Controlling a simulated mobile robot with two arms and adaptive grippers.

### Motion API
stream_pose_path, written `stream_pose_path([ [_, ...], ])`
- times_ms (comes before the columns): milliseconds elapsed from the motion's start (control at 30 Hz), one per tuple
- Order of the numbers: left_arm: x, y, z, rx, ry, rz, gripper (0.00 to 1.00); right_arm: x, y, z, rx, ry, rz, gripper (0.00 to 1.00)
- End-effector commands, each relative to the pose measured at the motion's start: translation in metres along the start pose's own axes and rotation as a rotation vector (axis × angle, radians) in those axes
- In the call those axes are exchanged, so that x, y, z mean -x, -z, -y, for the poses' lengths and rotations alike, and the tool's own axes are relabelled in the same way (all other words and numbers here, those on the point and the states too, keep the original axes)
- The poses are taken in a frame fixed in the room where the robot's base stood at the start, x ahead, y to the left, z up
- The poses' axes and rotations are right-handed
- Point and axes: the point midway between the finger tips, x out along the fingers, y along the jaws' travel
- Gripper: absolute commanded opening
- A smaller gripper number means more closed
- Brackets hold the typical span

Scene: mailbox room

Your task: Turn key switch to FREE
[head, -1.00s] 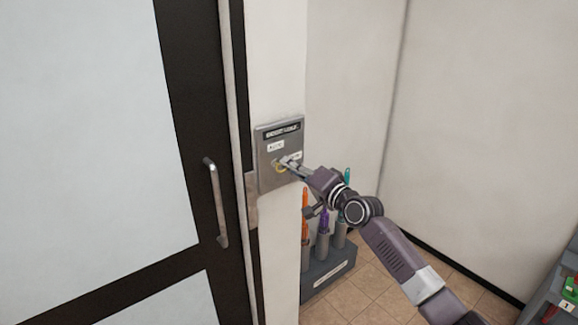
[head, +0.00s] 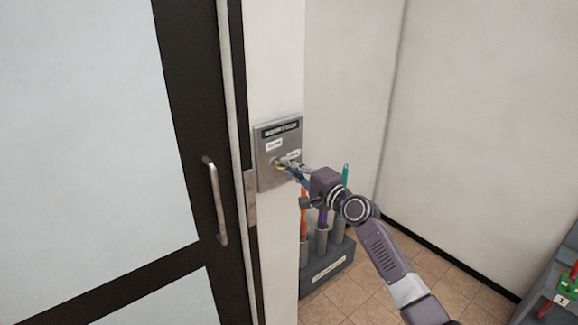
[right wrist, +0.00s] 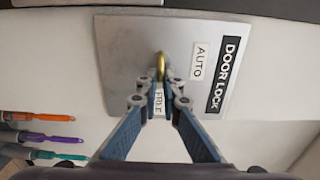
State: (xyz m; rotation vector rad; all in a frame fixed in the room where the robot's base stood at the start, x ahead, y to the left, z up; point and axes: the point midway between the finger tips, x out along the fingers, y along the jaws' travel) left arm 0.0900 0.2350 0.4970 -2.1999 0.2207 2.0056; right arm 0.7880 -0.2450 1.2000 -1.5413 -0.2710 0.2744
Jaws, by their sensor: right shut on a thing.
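The key switch plate (head: 268,181) is a grey metal panel on the white wall post right of the door. In the right wrist view the plate (right wrist: 130,60) carries a black DOOR LOCK label (right wrist: 225,75), a white AUTO label (right wrist: 200,62) and a white FREE label (right wrist: 158,99). A brass-coloured key (right wrist: 161,66) stands at the plate's middle, between my fingertips. My right gripper (head: 287,165) reaches in from the right and is shut on the key. The fingers hide part of the key and the keyhole. My left gripper is not in view.
A dark-framed glass door (head: 185,100) with a metal handle (head: 216,200) stands left of the plate. A grey shelf (head: 555,285) is at the far right. Tiled floor between is clear.

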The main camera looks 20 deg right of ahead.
Motion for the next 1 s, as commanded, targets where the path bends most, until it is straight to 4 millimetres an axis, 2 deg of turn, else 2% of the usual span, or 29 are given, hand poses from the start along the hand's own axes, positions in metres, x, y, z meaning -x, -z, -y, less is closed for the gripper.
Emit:
stream_pose_path([
  [333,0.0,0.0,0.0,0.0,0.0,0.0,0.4,0.0,0.0,-0.002,-0.005,-0.002,0.0,0.0],
  [367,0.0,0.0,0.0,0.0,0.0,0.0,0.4,0.0,0.0,-0.002,-0.005,-0.002,0.0,0.09],
  [500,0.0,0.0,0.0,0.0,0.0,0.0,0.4,0.0,0.0,-0.001,-0.004,-0.002,0.0,0.23],
  [833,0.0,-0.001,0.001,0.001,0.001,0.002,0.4,0.003,0.0,-0.001,-0.003,-0.001,0.0,0.23],
  [1000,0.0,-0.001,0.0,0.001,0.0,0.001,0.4,0.021,0.0,-0.002,-0.002,-0.002,0.0,0.23],
])
